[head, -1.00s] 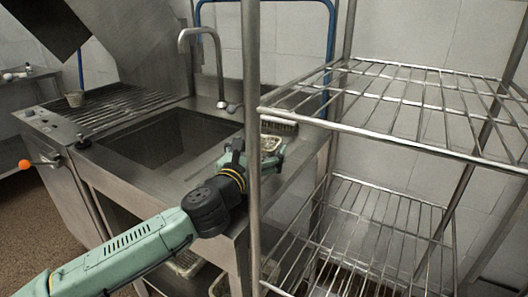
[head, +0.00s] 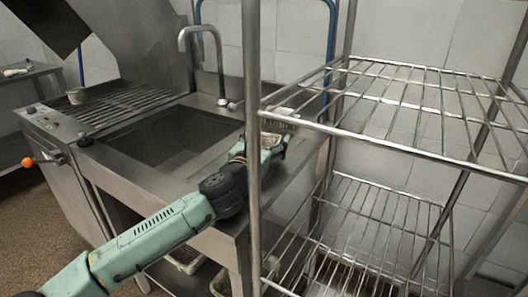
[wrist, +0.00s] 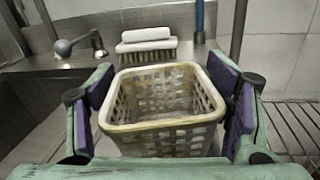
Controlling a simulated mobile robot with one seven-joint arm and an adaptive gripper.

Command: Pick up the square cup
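A square, cream-coloured perforated basket (wrist: 160,127), open at the top, stands upright in the middle of the wrist view. It is the square cup-like thing nearest my gripper. My gripper (wrist: 170,88) is open around it, with one purple-padded finger on the left side and one on the right. Narrow gaps seem to remain between the pads and the upper walls. The basket's base is hidden. In the head view my gripper (head: 268,148) is over the counter right of the sink, partly behind a rack post, so the basket there is mostly covered.
A brush with a white block (wrist: 146,42) lies behind the basket. The sink (head: 165,140) and faucet (head: 203,50) are to the left. A wire rack (head: 400,95) stands close on the right, its post before my arm.

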